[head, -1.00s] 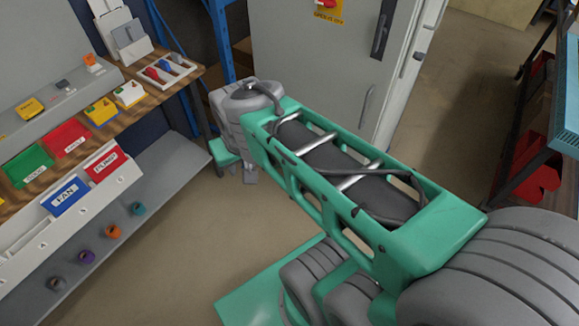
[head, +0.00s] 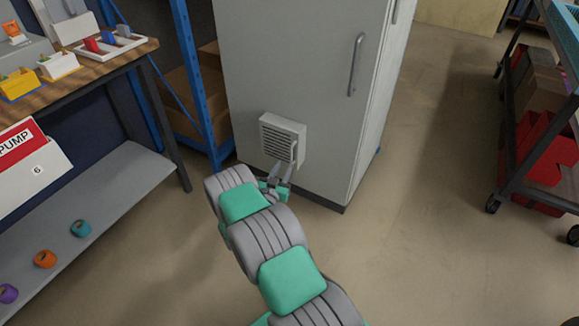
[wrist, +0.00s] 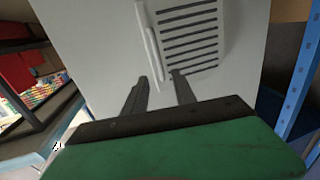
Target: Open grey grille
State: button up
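The grey grille (head: 283,139) is a slatted square panel low on the front of a tall grey cabinet (head: 300,70). A thin upright handle (head: 294,152) stands at its right side in the head view. In the wrist view the grille (wrist: 188,38) is at the upper middle, with its handle (wrist: 148,42) on the left. My gripper (head: 282,172) is just below the handle in the head view.
A blue rack (head: 185,75) and a workbench with a lower shelf (head: 110,190) stand to the left. A dark wheeled cart (head: 515,185) with red bins is at the right. The floor between cabinet and cart is clear.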

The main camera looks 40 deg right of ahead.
aim_at(291, 153)
jog(key=b+x, duration=0.1)
jog(key=x, duration=0.6)
jog(key=shift+w+d+r+b, duration=0.1)
jog(key=shift+d+r+b, duration=0.05)
jog(key=shift+d+b, duration=0.15)
jog(key=shift+c, duration=0.2)
grip_shut()
dwell(0.7)
